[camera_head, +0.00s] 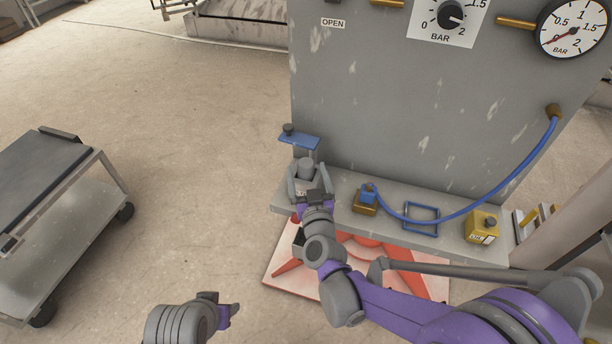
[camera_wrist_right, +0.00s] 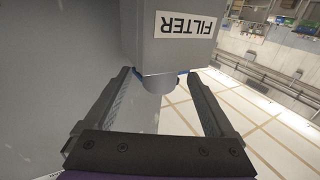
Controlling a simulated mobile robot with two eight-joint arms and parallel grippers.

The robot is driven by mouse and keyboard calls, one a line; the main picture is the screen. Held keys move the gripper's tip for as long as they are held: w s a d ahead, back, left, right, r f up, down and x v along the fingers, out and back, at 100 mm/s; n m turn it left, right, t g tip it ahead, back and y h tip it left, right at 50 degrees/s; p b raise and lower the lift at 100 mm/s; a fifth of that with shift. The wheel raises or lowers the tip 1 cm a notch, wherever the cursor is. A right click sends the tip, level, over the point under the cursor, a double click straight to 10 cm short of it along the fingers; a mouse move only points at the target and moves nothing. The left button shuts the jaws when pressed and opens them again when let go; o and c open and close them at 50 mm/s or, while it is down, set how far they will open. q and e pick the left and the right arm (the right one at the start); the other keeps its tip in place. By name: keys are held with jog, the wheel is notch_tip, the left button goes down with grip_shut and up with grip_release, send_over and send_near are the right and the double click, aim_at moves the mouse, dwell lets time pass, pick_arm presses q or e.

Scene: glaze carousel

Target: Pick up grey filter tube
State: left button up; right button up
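The grey filter tube (camera_head: 305,167) stands upright near the left end of the bench, in front of the grey panel. In the right wrist view a grey body (camera_wrist_right: 178,35) carries an upside-down FILTER label, with a short round end and a bit of blue below it. My right gripper (camera_head: 310,180) is at the tube, with its fingers on either side. In the wrist view its two fingers (camera_wrist_right: 155,95) are wide apart, and I see no finger closed on the tube. My left gripper (camera_head: 230,310) is low and far from the tube; its fingers are too unclear to judge.
A cart (camera_head: 50,180) stands left.

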grip_shut()
dwell(0.3)
